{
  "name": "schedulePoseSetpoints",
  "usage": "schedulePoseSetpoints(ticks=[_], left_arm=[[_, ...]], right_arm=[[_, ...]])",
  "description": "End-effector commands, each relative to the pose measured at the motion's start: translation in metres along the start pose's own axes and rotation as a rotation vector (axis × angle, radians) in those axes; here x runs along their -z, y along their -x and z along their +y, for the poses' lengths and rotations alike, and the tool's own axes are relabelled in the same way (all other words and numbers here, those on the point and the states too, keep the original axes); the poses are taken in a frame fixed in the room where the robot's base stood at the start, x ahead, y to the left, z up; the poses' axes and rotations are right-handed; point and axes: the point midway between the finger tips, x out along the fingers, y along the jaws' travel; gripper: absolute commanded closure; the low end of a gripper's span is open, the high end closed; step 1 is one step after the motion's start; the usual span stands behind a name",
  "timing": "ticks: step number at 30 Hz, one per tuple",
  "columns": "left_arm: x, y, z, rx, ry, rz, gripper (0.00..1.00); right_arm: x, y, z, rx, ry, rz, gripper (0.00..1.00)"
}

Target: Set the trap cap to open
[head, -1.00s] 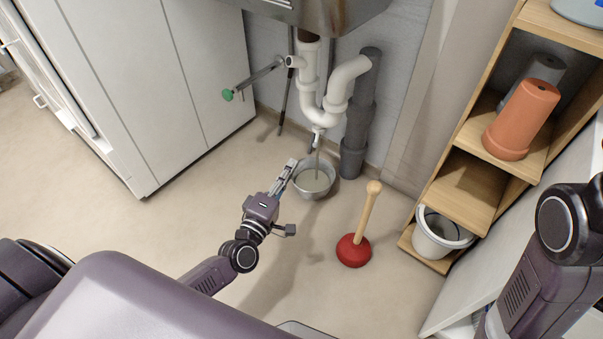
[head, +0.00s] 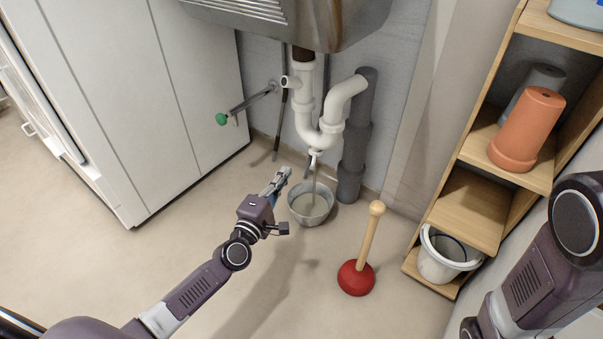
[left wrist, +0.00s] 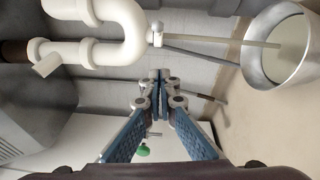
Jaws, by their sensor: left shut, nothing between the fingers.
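The white trap (head: 318,135) hangs as a U-bend under the sink, and the trap cap (head: 315,154) is at its lowest point. A thin stream runs from the cap into the metal bowl (head: 296,213) on the floor. The left wrist view shows the cap (left wrist: 157,34) beside the bend, with the stream running right to the bowl (left wrist: 252,62). My left gripper (head: 284,173) is shut and empty, left of the cap and lower in the picture, near the bowl's left rim. Its fingertips (left wrist: 160,80) look apart from the cap. My right gripper is out of view.
A red plunger (head: 356,278) stands right of the bowl. A wooden shelf (head: 468,210) with an orange pot (head: 526,130) and a white bucket (head: 440,262) is at right. A green-handled valve (head: 221,119) juts out near the white cabinet (head: 120,100). Floor left of my gripper is clear.

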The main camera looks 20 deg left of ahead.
Motion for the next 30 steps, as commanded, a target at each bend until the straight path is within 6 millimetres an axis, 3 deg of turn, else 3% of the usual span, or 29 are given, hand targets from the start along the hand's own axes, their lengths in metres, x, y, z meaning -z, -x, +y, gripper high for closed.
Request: schedulePoseSetpoints(ticks=[4,6,12,25,30], left_arm=[[0.000,-0.032,-0.002,-0.003,0.001,0.000,1.00],[-0.016,-0.032,0.001,0.000,0.007,-0.002,1.00],[-0.035,-0.036,0.001,0.000,0.001,0.000,1.00],[-0.040,-0.037,0.000,0.000,0.000,0.000,1.00],[-0.054,-0.039,0.001,0.002,0.001,0.000,1.00]], right_arm=[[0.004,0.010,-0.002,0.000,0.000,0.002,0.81],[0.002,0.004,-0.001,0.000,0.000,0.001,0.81],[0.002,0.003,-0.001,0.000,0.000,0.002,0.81],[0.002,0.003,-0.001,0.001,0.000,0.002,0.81],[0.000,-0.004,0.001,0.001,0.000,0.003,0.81]])
